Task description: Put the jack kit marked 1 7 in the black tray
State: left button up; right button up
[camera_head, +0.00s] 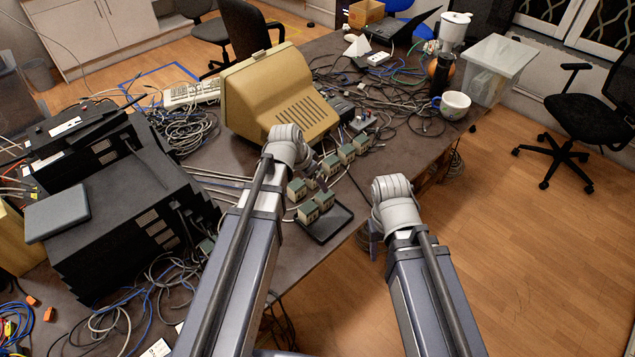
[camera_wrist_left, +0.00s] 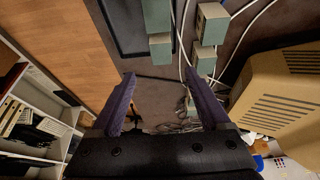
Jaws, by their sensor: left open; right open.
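Several small grey-green and beige boxes, the jack kits (camera_head: 308,213), stand on the table in the head view; no marking is readable, so I cannot tell which is 1 7. The black tray (camera_head: 334,225) lies near the table's edge, right beside the nearest boxes. My right gripper (camera_head: 374,246) is mostly hidden, beyond the table edge.
A beige monitor (camera_head: 285,95) stands just behind the kits. Black equipment (camera_head: 125,200) fills the left. Cables lie across the table (camera_head: 290,262) and between the kits. A white cup (camera_head: 453,104) and clear bin (camera_head: 497,65) are far right. The wooden floor lies right of the table.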

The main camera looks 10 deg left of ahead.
pick_arm(q)
jog(key=s+d+n+g+y, duration=0.1)
jog(key=s+d, duration=0.3)
jog(key=s, duration=0.5)
jog(key=s+d+f+n+g+y, duration=0.1)
jog(key=s+d+g+y, duration=0.1)
jog(key=s+d, duration=0.3)
jog(key=s+g, duration=0.1)
jog(key=s, duration=0.2)
jog(key=shift+s+d+f+n+y, duration=0.25)
jog(key=shift+s+d+n+y, duration=0.05)
jog(key=shift+s+n+y, duration=0.1)
